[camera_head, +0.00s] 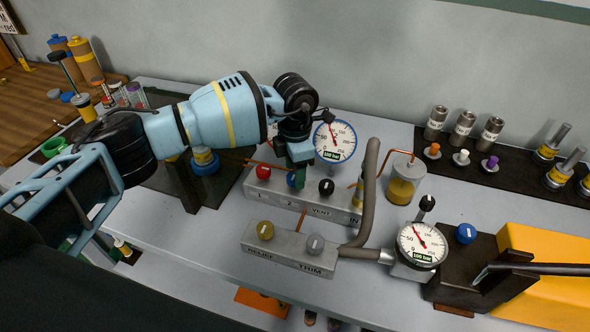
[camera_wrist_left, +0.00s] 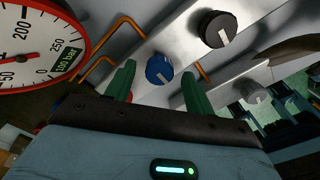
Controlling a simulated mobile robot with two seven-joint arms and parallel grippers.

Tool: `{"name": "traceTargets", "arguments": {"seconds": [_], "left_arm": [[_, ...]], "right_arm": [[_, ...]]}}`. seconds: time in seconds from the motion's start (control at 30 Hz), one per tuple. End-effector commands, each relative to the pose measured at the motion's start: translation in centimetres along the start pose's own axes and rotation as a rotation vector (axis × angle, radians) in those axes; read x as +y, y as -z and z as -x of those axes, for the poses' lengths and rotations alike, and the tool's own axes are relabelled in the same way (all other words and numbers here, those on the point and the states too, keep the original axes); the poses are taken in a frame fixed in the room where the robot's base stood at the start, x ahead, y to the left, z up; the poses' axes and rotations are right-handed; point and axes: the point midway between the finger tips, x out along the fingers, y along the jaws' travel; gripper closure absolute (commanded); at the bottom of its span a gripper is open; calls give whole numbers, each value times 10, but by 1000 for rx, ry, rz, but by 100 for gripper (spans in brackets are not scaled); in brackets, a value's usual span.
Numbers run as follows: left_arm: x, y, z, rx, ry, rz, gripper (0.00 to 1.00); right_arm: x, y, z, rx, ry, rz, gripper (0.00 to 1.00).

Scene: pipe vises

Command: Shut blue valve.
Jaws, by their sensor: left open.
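A blue knob (camera_head: 291,180) sits on the upper grey block (camera_head: 270,197), between a red knob (camera_head: 263,172) and a black knob (camera_head: 326,187). My left gripper (camera_head: 300,180) is above it and partly hides it. In the left wrist view the blue knob (camera_wrist_left: 159,69) shows a white pointer mark. It lies between the two green fingertips of my left gripper (camera_wrist_left: 158,70), which are open; contact cannot be told. A second blue knob (camera_head: 465,233) is on a dark block at the right. I do not see my right gripper.
A round gauge (camera_head: 334,141) stands just behind the upper block. A lower block (camera_head: 290,248) with olive and grey knobs is in front. A grey hose (camera_head: 368,190) and a second gauge (camera_head: 422,244) are to the right. Several metal cylinders stand at the back right.

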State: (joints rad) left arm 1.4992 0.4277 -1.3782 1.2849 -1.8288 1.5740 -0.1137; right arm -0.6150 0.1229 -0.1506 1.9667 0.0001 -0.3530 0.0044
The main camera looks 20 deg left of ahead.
Motion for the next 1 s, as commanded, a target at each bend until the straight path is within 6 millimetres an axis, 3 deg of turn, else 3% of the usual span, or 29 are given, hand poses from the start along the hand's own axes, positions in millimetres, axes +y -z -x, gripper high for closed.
{"name": "traceTargets", "arguments": {"seconds": [0.2, 0.43, 1.0], "left_arm": [[1, 0, 36, -4, -3, -1, 46], [1, 0, 64, -1, -1, 1, 46], [0, 0, 71, -1, -1, 0, 46]], "right_arm": [[0, -1, 0, -2, 0, 2, 100], [0, -3, 0, -5, 0, 1, 100], [-2, -1, 0, -2, 0, -7, 100]]}}
